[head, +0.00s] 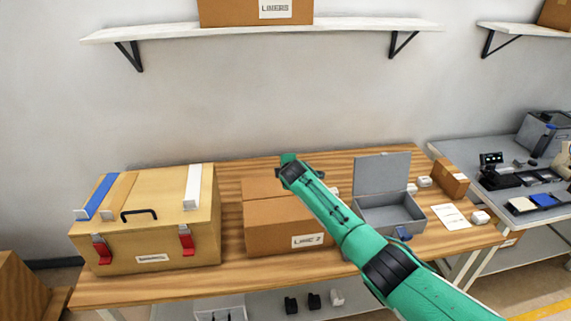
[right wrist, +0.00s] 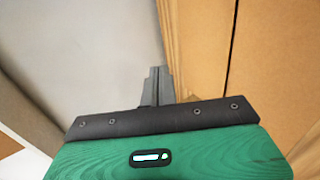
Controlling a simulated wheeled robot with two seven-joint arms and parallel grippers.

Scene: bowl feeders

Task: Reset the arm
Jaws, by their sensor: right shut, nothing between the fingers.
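My right arm (head: 345,225) reaches in from the lower right of the head view. It extends over the wooden table, in front of the cardboard box labelled "LINE 2" (head: 275,238) and left of the open grey metal box (head: 390,218). Its far end is above and behind the cardboard box; the fingers cannot be made out there. In the right wrist view my right gripper (right wrist: 157,82) is shut and empty, its fingers together beside a brown cardboard surface (right wrist: 275,70). My left gripper is in neither view.
A wooden case (head: 150,235) with red latches stands at the table's left, with blue, tan and white pieces on its lid. A small brown box (head: 450,179) and a white paper (head: 451,217) lie at the right. A shelf (head: 265,29) hangs above. Bare tabletop (head: 240,274) shows in front.

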